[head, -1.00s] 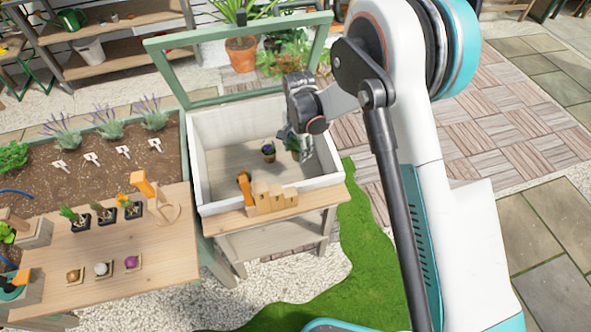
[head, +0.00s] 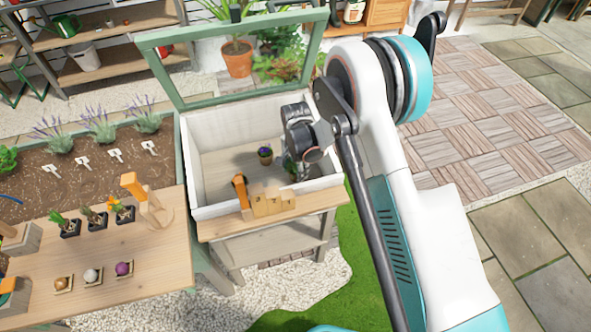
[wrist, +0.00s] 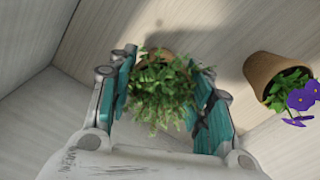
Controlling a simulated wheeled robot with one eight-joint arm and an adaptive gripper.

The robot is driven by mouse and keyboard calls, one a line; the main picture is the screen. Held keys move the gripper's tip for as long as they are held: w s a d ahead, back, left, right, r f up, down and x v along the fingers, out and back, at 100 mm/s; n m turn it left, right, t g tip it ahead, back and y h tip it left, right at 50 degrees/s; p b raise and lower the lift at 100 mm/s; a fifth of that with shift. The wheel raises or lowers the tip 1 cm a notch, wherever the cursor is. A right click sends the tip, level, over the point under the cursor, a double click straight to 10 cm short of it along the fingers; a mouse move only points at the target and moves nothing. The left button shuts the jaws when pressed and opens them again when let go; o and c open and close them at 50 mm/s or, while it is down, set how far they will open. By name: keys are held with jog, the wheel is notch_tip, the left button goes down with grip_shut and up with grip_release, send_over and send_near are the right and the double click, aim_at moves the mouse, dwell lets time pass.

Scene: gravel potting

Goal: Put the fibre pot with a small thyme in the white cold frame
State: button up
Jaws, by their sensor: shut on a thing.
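The fibre pot with a small thyme (wrist: 160,88) is between the two teal fingers of my gripper (wrist: 160,105) in the wrist view. Its leafy green top faces the camera and hides most of the brown pot. My gripper is shut on it. In the head view, my gripper (head: 297,170) is inside the white cold frame (head: 215,148), near its right wall, and the plant shows only partly there. The cold frame's green-edged lid stands open. I cannot tell whether the pot touches the floor of the frame.
An orange-handled tool (head: 241,190) and wooden blocks (head: 273,203) sit at the front ledge. Floor at the frame's left is clear.

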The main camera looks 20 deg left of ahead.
jog(key=shift+f, duration=0.2)
jog(key=o, duration=1.2)
jog(key=shift+r, duration=0.1)
jog(key=shift+r, duration=0.1)
notch_tip(320, 180, up, 12)
jog(key=p, duration=0.4)
